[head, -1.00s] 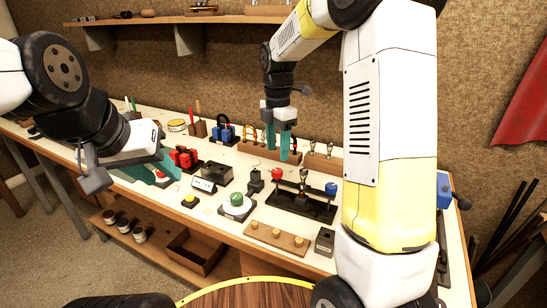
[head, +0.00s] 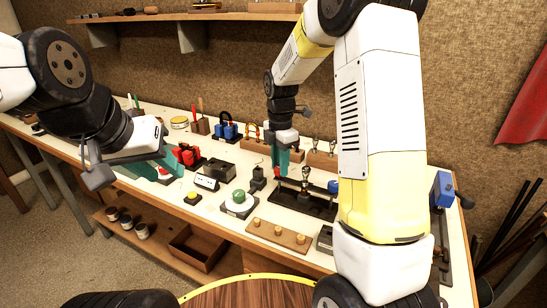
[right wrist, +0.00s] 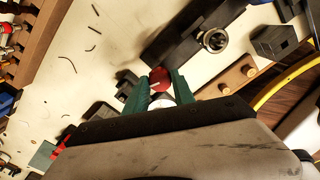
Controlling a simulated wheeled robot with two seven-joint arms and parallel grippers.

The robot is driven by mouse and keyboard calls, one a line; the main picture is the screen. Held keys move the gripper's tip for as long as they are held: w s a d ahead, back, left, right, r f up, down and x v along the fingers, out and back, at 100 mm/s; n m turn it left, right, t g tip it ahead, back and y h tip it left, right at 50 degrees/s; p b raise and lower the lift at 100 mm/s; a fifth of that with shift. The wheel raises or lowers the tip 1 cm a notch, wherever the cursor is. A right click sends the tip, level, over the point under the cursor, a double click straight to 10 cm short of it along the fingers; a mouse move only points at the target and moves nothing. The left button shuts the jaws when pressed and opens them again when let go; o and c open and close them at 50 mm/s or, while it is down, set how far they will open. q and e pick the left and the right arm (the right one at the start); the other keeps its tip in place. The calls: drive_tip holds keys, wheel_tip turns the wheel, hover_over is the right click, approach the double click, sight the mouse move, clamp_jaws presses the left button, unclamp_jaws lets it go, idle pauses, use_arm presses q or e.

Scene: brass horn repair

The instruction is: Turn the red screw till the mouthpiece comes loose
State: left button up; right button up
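The red screw (right wrist: 159,78) is a round red knob between my right gripper's green fingertips in the right wrist view. In the head view it is hidden behind the right gripper (head: 281,166). The right fingers stand on either side of the knob and look apart, with little or no gap. The mouthpiece (head: 305,176) sits upright in the middle of a black puller frame (head: 298,202); it also shows in the right wrist view (right wrist: 213,40). A blue knob (head: 334,187) is at the frame's other end.
A green domed button (head: 239,197) and a yellow button (head: 192,198) stand left of the puller. A wooden board with pegs (head: 278,234) lies in front. A rack of mouthpieces (head: 322,160) stands behind. A dark block (head: 258,176) is close to the right gripper.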

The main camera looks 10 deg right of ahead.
clamp_jaws()
